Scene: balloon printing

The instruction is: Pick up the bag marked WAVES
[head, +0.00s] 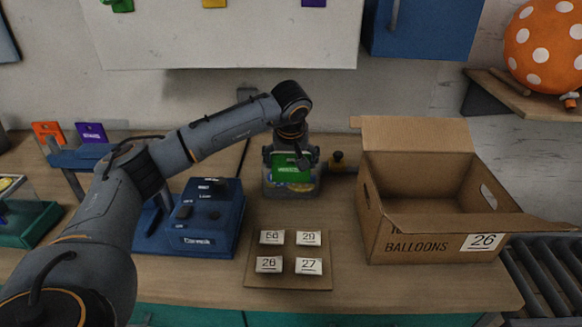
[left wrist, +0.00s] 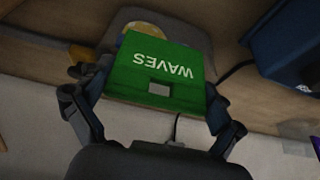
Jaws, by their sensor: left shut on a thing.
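The green bag marked WAVES (left wrist: 155,80) fills the middle of the left wrist view, its white lettering upside down there. It also shows in the head view (head: 291,167), in front of a grey, partly clear container (head: 290,190) on the table. My left gripper (head: 291,158) reaches down over the bag from above. In the left wrist view its fingers (left wrist: 150,105) are shut on the bag, one at each side. I cannot tell whether the bag is clear of the container. My right gripper is not in view.
A blue machine (head: 205,220) stands left of the container, with orange (head: 47,132) and purple (head: 92,132) bags behind it. An open cardboard box (head: 420,225) marked BALLOONS 26 stands right. A board (head: 252,275) with several numbered tags lies in front.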

